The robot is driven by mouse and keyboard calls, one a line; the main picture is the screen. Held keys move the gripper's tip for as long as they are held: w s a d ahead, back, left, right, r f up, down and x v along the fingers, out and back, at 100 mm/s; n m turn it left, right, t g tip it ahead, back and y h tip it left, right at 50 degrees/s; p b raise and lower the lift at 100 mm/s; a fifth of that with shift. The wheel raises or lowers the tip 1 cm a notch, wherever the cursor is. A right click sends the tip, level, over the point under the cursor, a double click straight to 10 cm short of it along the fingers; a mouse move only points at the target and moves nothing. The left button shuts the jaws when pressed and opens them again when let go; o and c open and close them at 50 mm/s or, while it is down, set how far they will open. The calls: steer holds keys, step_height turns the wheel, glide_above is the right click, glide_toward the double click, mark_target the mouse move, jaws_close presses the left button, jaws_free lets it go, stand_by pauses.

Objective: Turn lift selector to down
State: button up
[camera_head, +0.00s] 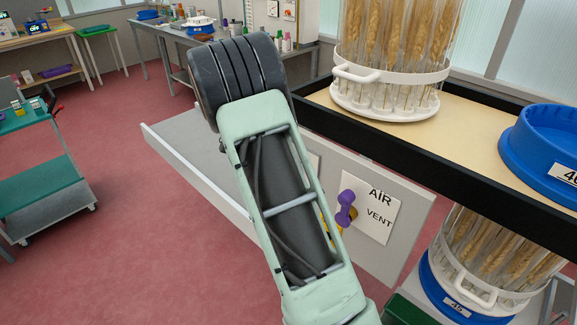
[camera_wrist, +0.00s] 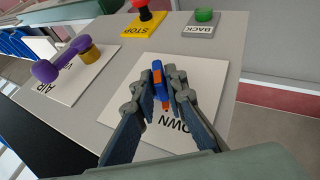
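The lift selector (camera_wrist: 158,75), a blue lever with orange parts, sits on a white plate (camera_wrist: 128,112) in the wrist view. The plate's partly covered lettering reads "OWN", upside down, near the selector's lower orange end. My gripper (camera_wrist: 161,88) is at the selector, one finger on each side, and its fingertips look closed against it. Any thin gap there is too small to tell. In the head view my arm hides the gripper and the selector.
A purple AIR/VENT handle (camera_wrist: 62,60) stands left of the selector; it also shows in the head view (camera_head: 346,210). A red STOP button (camera_wrist: 143,8) and green BACK button (camera_wrist: 204,15) sit beyond. A wheat-ear carousel (camera_head: 390,85) stands on the upper shelf.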

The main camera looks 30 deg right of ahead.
steer(key=shift+o, duration=1.4)
steer(key=shift+r, duration=0.1)
steer(key=v, duration=1.2)
